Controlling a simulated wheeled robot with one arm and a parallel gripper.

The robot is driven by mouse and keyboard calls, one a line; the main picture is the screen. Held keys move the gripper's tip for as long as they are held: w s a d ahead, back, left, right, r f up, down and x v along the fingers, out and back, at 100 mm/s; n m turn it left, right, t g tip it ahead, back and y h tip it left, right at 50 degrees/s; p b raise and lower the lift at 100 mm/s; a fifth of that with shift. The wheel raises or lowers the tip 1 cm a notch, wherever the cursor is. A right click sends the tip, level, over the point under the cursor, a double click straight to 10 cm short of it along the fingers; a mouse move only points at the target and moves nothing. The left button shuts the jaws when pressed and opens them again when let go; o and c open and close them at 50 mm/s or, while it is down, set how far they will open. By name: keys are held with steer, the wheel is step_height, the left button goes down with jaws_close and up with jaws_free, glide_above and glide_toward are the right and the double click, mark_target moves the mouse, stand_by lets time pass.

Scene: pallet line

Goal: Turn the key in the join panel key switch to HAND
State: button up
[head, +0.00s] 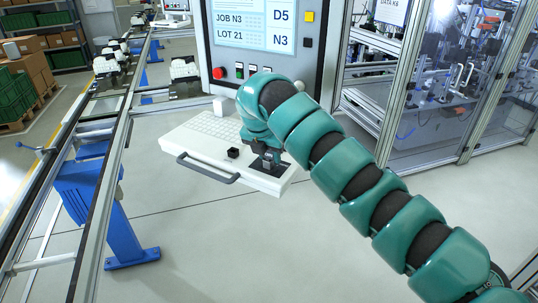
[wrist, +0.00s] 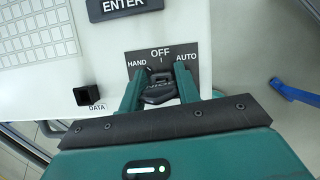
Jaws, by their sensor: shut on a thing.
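The key switch plate (wrist: 190,53) carries the words HAND, OFF and AUTO, with HAND at the left, OFF at the top and AUTO at the right. A black key (wrist: 158,94) sits at the switch, below the OFF mark. My gripper (wrist: 159,92) has its two green fingers on either side of the key's head and is shut on it. The key's exact angle is partly hidden by the fingers, but it looks near the OFF line. In the head view, my gripper (head: 269,163) reaches down to the right end of the white panel (head: 190,135).
A black ENTER key (wrist: 122,6) and a black DATA socket (wrist: 90,96) are near the switch. A grey handle (head: 208,172) runs along the panel's front. The display cabinet (head: 262,70) stands behind, and a conveyor rail (head: 110,165) runs at left.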

steer(key=n, duration=0.2)
steer(key=n+y+b, duration=0.1)
steer(key=n, duration=0.1)
steer(key=shift+f+y, duration=0.2)
steer(key=shift+y, duration=0.1)
steer(key=n, duration=0.2)
steer(key=n+y+b, duration=0.1)
steer(key=n, duration=0.1)
steer(key=shift+a+y, duration=0.15)
steer(key=shift+y, duration=0.15)
steer(key=o, duration=1.5)
steer(key=shift+r, duration=0.15)
steer(key=shift+r, duration=0.15)
steer(key=shift+r+p, duration=1.35)
steer(key=shift+r, duration=2)
